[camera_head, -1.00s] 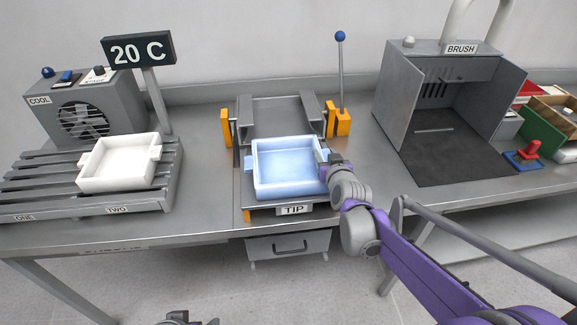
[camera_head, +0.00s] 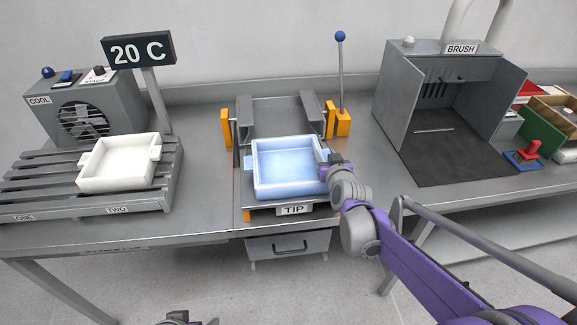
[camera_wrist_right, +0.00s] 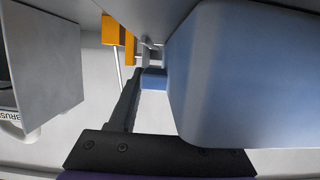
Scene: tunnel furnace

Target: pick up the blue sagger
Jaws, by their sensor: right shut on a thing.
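The blue sagger (camera_head: 289,191) is a square, open-topped light-blue tray with a small lug on its side. It sits at the tipping station, just behind the TIP label. My right gripper (camera_head: 325,163) is at its right side, shut on the right lug. In the right wrist view the sagger wall (camera_wrist_right: 240,85) fills the right side, and the lug (camera_wrist_right: 154,79) is beside a dark finger. I cannot tell whether the sagger is clear of the surface under it. Only a bit of my left gripper (camera_head: 186,318) shows at the bottom edge.
A white sagger (camera_head: 115,182) stands on the slatted rack (camera_head: 40,210) at left. Behind the blue sagger are the grey tipping cradle (camera_head: 275,115), orange brackets and an upright lever (camera_head: 341,70). The brush booth (camera_head: 445,115) stands right. Bench is bare between cradle and booth.

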